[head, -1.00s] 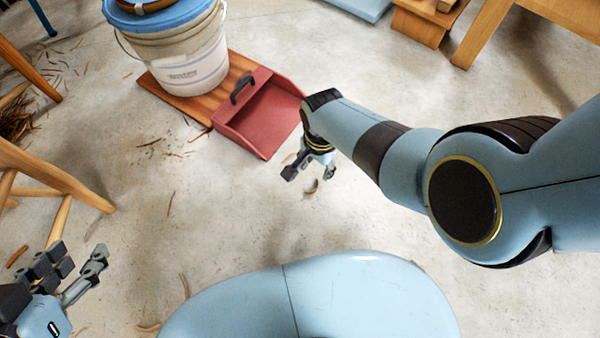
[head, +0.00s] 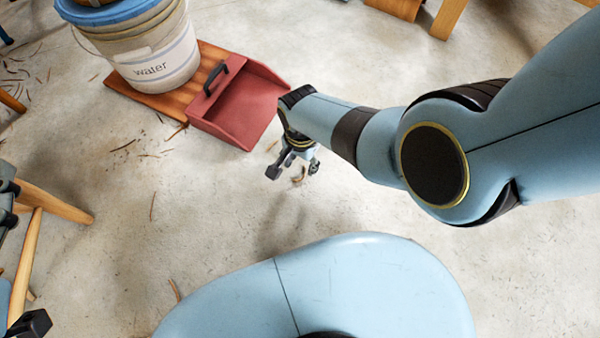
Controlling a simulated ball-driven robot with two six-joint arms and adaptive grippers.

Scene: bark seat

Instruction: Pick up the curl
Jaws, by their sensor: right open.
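A small brown curl (head: 299,179) lies on the concrete floor in the head view, just under and between the fingers of my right gripper (head: 293,170). The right gripper is open and points down at it, with one dark finger on each side. Part of the curl is hidden by the gripper, and I cannot tell whether the fingers touch it. My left gripper (head: 32,324) shows only in part at the lower left edge, and its opening is cut off.
A red dustpan (head: 240,112) lies close behind my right gripper, on the left. A bucket marked "water" (head: 160,62) stands on a wooden board (head: 135,97). Other thin curls (head: 123,146) are scattered on the left. A wooden chair or stool leg (head: 55,203) stands at the left.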

